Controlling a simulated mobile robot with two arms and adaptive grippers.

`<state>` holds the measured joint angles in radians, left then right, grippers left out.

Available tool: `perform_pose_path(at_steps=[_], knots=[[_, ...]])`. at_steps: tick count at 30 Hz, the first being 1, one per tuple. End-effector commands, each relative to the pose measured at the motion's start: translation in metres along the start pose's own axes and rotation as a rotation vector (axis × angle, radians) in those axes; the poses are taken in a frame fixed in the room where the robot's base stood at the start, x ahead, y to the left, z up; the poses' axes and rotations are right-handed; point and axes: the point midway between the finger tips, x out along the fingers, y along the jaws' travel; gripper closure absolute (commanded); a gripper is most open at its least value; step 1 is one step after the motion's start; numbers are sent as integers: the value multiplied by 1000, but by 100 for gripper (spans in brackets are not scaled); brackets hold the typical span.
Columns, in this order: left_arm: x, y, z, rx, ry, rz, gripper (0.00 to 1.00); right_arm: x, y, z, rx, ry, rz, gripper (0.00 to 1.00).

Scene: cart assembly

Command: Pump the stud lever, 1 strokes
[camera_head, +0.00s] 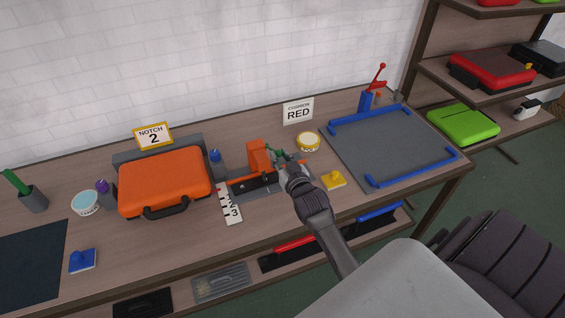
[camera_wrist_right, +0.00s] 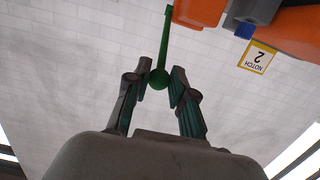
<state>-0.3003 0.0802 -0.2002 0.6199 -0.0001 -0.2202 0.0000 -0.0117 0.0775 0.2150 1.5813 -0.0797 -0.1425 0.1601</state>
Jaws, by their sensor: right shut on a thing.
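A green lever (camera_wrist_right: 167,40) with a round knob at its end shows in the right wrist view, beside an orange block (camera_wrist_right: 200,10). In the head view this orange block (camera_head: 259,156) stands upright on a low dark fixture (camera_head: 253,183) at the middle of the bench. My right gripper (camera_wrist_right: 158,78) is shut on the lever's knob, one finger on each side. In the head view my right gripper (camera_head: 281,160) is just right of the orange block and largely hides the lever. My left gripper is not in view.
An orange case (camera_head: 165,180) stands left of the fixture, near a "NOTCH 2" sign (camera_head: 153,136). A yellow block (camera_head: 333,180) and a round yellow-rimmed tin (camera_head: 308,141) are close to my right arm. A grey mat (camera_head: 390,145) lies right.

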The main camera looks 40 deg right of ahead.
Motion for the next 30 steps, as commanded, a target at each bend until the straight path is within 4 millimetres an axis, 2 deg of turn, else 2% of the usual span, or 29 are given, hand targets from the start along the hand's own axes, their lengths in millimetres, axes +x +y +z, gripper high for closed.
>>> perform_pose_path(at_steps=[1, 3, 13, 24, 30], knots=[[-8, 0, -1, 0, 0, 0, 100, 2, 0, -12, -1, 7, 0, 99], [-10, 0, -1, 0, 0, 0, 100, 5, 0, -17, -1, 7, 0, 99], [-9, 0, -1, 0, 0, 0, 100, 6, 0, -17, -1, 8, 0, 100], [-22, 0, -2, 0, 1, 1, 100, 31, 0, -49, -2, 9, -1, 99], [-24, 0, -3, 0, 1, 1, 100, 38, 0, -54, -2, 7, -1, 99]])
